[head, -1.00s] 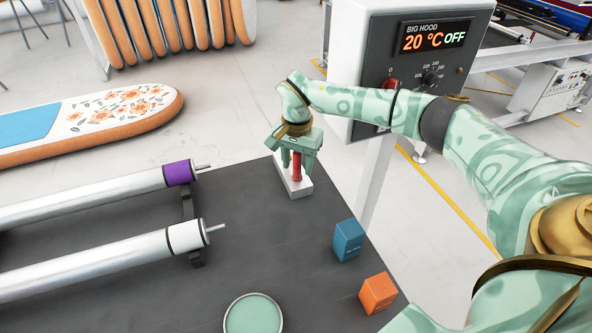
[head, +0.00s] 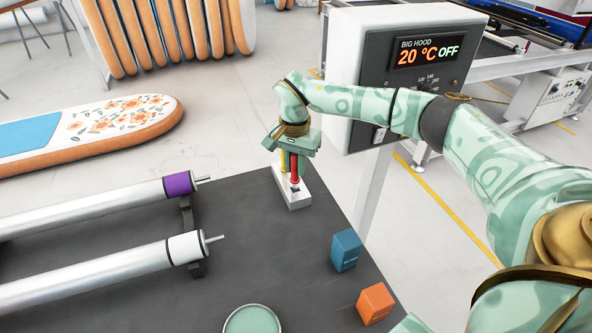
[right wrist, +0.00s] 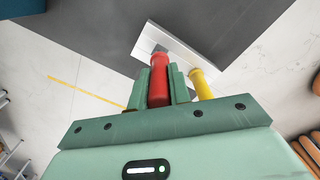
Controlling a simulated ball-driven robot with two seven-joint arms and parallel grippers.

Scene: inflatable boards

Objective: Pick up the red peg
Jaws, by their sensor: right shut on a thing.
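The red peg (head: 295,178) is upright between the fingers of my right gripper (head: 291,160), above the white block (head: 292,201) at the far corner of the dark table. A dark hole shows in the block just below the peg; I cannot tell whether its lower end is fully clear. In the right wrist view the red peg (right wrist: 158,85) is clamped between both green fingers. A yellow peg (right wrist: 201,84) stands beside it, outside the fingers; it shows partly behind the gripper in the head view (head: 283,161). My left gripper is not in view.
Two rollers, one with a purple end (head: 178,184) and one with a white end (head: 185,247), lie at left. A blue box (head: 346,250), an orange box (head: 375,303) and a green round dish (head: 252,320) are nearer. A control box (head: 400,75) stands behind my right arm.

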